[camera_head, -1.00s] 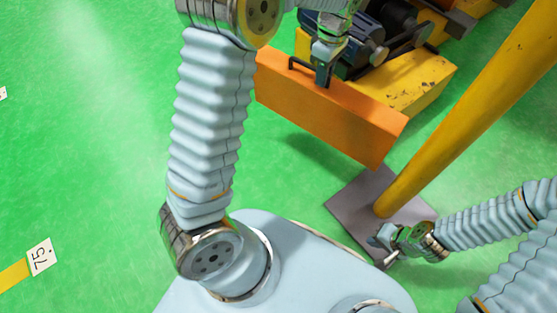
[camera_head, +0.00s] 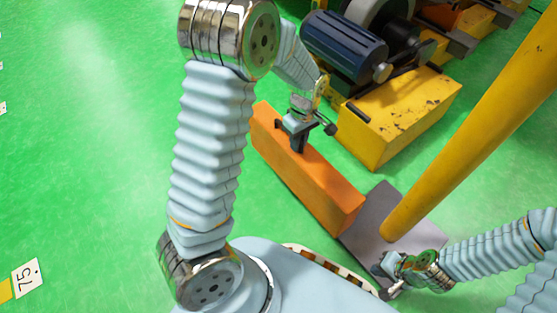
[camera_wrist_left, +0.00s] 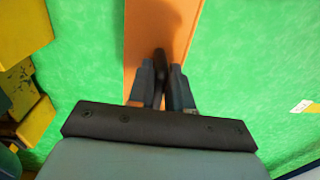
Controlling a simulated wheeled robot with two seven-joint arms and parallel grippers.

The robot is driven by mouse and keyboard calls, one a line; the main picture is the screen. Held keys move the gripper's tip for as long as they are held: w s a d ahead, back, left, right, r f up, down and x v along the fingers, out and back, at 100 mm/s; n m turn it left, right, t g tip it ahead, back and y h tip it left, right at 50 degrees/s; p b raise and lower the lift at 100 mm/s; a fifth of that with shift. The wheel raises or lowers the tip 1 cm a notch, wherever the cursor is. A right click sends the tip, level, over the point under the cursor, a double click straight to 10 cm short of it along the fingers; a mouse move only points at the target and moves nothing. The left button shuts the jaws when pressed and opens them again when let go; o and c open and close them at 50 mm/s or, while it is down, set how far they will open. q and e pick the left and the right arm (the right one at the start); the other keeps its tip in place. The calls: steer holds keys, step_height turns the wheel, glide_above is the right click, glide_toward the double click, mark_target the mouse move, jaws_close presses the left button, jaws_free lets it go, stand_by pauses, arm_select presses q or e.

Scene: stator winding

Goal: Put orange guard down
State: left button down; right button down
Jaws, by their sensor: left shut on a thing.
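The orange guard (camera_head: 315,185) is a long box-shaped cover with a dark handle on top. It hangs or rests low over the green floor, and I cannot tell whether it touches the floor. Its near right end is beside the grey base plate. My left gripper (camera_head: 298,142) is shut on the handle from above. In the left wrist view, the fingers (camera_wrist_left: 162,88) close around the dark handle, with the orange guard (camera_wrist_left: 150,30) beneath them. My right gripper (camera_head: 388,270) is low by the grey plate, seemingly empty, its jaw opening unclear.
A yellow post (camera_head: 460,130) rises from a grey base plate (camera_head: 365,215) at the right. A yellow machine base (camera_head: 395,115) with a blue motor (camera_head: 345,45) stands behind the guard. Green floor (camera_head: 90,130) is clear at the left.

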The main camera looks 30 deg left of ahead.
arm_select(q)
steer(key=s+a+f+b, duration=0.2)
steer(key=a+f, duration=0.3)
steer(key=f, duration=0.4)
steer(key=shift+s+a+f+b, duration=0.15)
steer(key=shift+a+b, duration=0.05)
steer(key=shift+b, duration=0.2)
steer(key=c, duration=1)
jaws_free()
steer(key=shift+f, duration=0.1)
steer(key=shift+c, duration=0.2)
step_height(320, 180, up, 12)
steer(key=p, duration=0.3)
steer(key=shift+w+d, duration=0.15)
steer(key=shift+w, duration=0.1)
